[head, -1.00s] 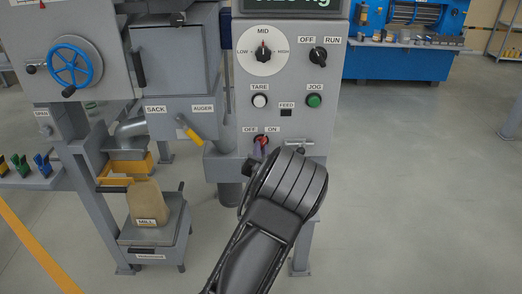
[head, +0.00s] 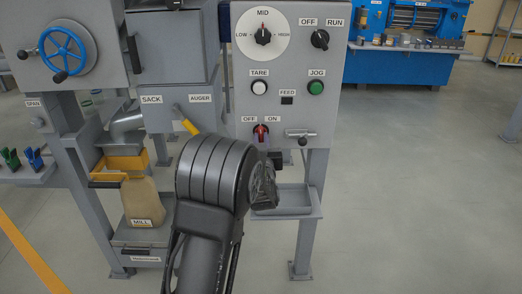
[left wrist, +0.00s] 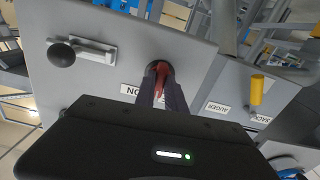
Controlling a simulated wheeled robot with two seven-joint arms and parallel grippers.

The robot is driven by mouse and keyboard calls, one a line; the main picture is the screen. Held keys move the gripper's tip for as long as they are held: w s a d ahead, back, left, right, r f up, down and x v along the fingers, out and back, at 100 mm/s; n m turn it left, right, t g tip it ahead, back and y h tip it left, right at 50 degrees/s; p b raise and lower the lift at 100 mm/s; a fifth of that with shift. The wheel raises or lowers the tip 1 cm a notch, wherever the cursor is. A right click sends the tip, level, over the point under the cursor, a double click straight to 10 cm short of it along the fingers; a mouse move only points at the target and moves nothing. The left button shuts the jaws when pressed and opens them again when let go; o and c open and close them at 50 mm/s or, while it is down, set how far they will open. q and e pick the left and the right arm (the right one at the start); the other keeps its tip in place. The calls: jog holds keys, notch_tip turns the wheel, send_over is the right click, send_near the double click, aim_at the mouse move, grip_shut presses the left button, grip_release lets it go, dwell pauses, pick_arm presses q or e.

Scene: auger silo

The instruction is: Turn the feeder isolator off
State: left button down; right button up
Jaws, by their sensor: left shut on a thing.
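The feeder isolator is a red rotary knob (head: 261,130) low on the grey control panel, between the labels OFF and ON. It also shows in the left wrist view (left wrist: 158,68), between the fingertips. My left gripper (head: 262,143) is shut on the knob from the front, its fingers reaching it from below in the head view. In the left wrist view the two dark fingers (left wrist: 162,90) lie on either side of the red handle. The fingers cover part of the handle and the OFF label there, so its exact angle is hard to read. My right gripper is not in view.
A T-shaped metal handle (head: 301,134) sits just right of the knob. Above are the TARE button (head: 259,88), green JOG button (head: 316,88) and OFF/RUN switch (head: 320,39). A yellow-handled lever (head: 189,122) is to the left. A grey tray (head: 293,200) sits below.

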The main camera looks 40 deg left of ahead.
pick_arm(q)
jog(key=n+b, duration=0.4)
jog(key=b, duration=0.1)
jog(key=shift+f, duration=0.35)
jog(key=shift+d+r+n+b, duration=0.1)
jog(key=shift+r+n+b, duration=0.1)
jog(key=shift+n+b, duration=0.6)
jog(key=c, duration=1.4)
grip_release()
jog(key=shift+r, duration=0.1)
jog(key=v, duration=0.7)
jog(key=shift+s+d, duration=0.25)
jog(key=shift+s, duration=0.05)
